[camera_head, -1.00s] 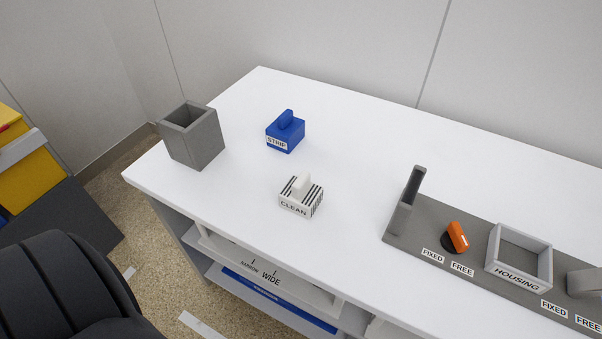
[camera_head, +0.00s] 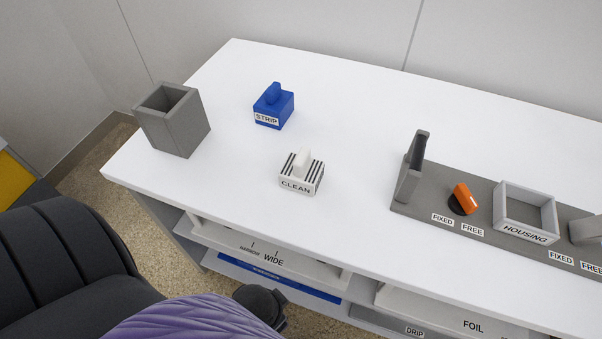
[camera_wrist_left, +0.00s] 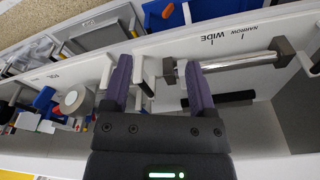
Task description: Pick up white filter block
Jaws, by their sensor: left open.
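The white filter block (camera_head: 301,174) with dark stripes, a top handle and a CLEAN label sits upright on the white table (camera_head: 345,185), left of the grey fixture. A blue block (camera_head: 273,107) labelled STRIP stands behind it, slightly left. In the left wrist view my left gripper (camera_wrist_left: 155,70) is open with nothing between its purple fingers, and faces the shelves under the table. The white block does not show in that view. In the head view a black and purple part of my arm shows at the bottom left, below the table edge. My right gripper is out of view.
An open grey bin (camera_head: 174,122) stands at the table's left end. A grey fixture (camera_head: 420,195) with an upright post, an orange knob (camera_head: 464,198) and a HOUSING frame (camera_head: 526,212) is at right. Drawers and shelves lie below. The table around the white block is clear.

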